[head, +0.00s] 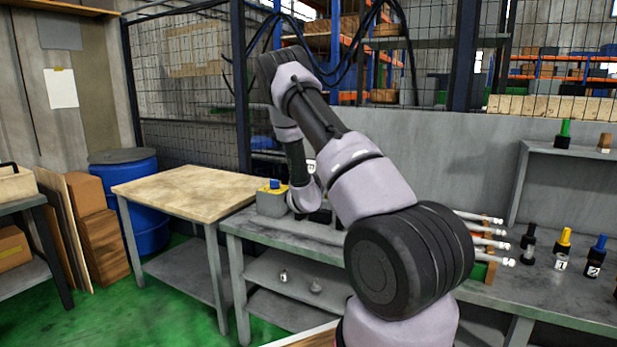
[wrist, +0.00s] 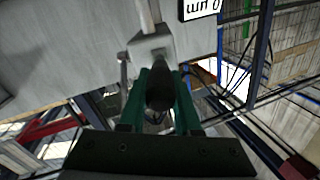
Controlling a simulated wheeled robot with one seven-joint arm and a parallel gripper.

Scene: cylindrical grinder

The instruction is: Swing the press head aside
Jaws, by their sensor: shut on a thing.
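In the wrist view my gripper (wrist: 160,84) has its two green fingers on either side of a dark, rounded handle (wrist: 160,96) and is shut on it. Just beyond the fingertips is a light grey block (wrist: 150,46) with a pale rod rising from it, which looks like part of the press head. I cannot tell how the handle joins the block. In the head view my arm hides my gripper and most of the press.
The grey workbench (head: 560,302) carries several pale rods (head: 485,230) and dark, yellow and blue-topped items (head: 563,248) on the right. A grey box with a yellow and blue top (head: 272,198) stands at its left. A wooden-topped table (head: 180,190) adjoins it; green floor shows.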

